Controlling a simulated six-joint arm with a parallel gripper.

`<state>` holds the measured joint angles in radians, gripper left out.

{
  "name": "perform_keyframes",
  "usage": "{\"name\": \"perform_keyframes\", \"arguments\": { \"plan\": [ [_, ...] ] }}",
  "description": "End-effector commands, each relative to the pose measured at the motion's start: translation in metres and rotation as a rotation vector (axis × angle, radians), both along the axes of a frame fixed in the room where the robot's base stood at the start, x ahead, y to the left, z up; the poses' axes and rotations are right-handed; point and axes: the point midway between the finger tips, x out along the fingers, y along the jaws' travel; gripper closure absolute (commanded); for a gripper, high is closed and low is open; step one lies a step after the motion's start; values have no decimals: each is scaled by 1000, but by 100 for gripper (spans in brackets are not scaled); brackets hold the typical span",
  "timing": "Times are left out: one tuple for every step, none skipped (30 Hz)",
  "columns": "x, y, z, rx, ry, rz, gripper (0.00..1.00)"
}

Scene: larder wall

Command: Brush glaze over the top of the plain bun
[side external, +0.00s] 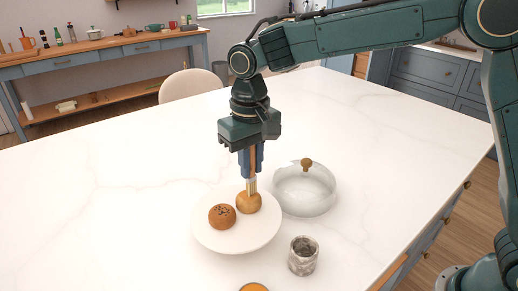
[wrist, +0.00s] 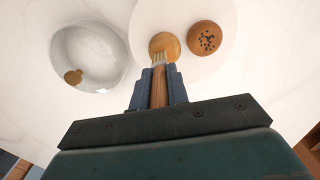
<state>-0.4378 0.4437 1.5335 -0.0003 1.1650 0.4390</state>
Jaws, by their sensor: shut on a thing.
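My gripper (side external: 251,163) is shut on the wooden handle of a brush (side external: 251,185), which points straight down. In the wrist view the gripper (wrist: 159,88) holds the brush (wrist: 159,65) with its bristles over the plain bun. The plain bun (side external: 249,203) sits on a white plate (side external: 237,243), and it also shows in the wrist view (wrist: 164,43). The bristles appear to touch its top. A second, darker bun (side external: 222,216) with dark specks on top sits beside it on the plate, and shows in the wrist view (wrist: 204,38). An amber-filled dish (side external: 254,287), perhaps glaze, is cut off at the bottom edge.
A clear glass dome (side external: 305,191) with a wooden knob stands right of the plate, close to it. A grey patterned glass (side external: 303,256) stands in front of the dome. The white marble counter is clear to the left. A chair (side external: 190,85) stands behind it.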

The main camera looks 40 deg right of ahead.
Motion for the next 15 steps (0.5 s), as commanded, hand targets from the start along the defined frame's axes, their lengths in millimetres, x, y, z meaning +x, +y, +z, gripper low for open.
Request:
{"name": "perform_keyframes", "arguments": {
  "plan": [
    [-3,0,0,0,-1,1,100],
    [-5,0,0,0,-1,1,100],
    [-7,0,0,0,-1,1,100],
    [-8,0,0,0,-1,1,100],
    [-9,0,0,0,-1,1,100],
    [-10,0,0,0,-1,1,100],
    [-10,0,0,0,-1,1,100],
    [-10,0,0,0,-1,1,100],
    [-11,0,0,0,-1,1,100],
    [-11,0,0,0,-1,1,100],
    [-10,0,0,0,-1,1,100],
    [-10,0,0,0,-1,1,100],
    [-10,0,0,0,-1,0,100],
    [-9,0,0,0,-1,0,100],
    [-8,0,-1,0,-1,0,100]
  ]
}}
